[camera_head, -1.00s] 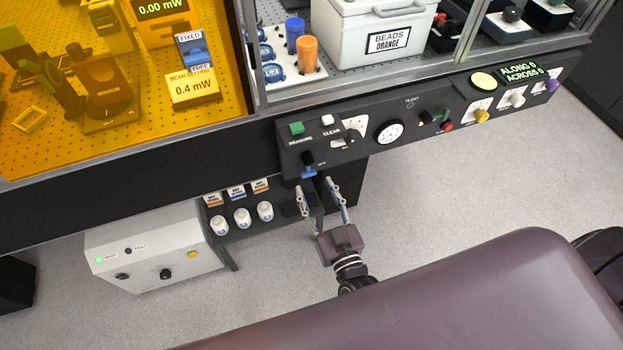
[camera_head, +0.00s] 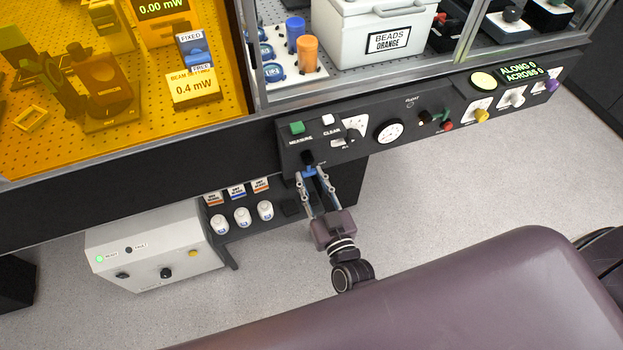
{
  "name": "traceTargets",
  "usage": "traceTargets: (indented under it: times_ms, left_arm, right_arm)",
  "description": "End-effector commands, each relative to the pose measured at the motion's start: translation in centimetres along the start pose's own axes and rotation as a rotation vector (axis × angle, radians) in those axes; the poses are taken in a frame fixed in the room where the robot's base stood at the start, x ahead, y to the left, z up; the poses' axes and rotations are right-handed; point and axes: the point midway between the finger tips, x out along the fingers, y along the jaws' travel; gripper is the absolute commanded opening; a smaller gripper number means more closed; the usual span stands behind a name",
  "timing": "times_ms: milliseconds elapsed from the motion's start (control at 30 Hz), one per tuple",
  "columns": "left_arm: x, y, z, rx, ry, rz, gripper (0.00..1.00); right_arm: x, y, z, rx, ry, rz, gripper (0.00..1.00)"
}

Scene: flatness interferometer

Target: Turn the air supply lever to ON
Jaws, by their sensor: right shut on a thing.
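The blue lever (camera_head: 309,171) sits on a black fitting (camera_head: 307,158) at the lower left of the black control panel, below the green button. I take it to be the air supply lever; the small label beside it is too small to read. My right gripper (camera_head: 312,177) reaches up from below, with one finger on each side of the blue lever, shut on it. The fingers hide part of the lever. My left gripper is not in view.
The floor to the right is clear.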

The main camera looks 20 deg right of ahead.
Motion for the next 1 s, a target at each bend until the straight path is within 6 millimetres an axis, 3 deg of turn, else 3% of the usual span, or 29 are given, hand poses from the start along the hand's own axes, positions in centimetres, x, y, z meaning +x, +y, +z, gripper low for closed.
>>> traceTargets:
  times_ms: [433, 1000]
  left_arm:
    - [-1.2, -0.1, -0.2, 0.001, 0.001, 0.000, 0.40]
    - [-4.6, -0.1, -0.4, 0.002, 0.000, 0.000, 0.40]
  right_arm:
    - [0.0, 0.8, -0.2, -0.126, -0.002, 0.000, 0.04]
    - [0.0, 3.6, -1.4, -0.642, -0.002, 0.001, 0.04]
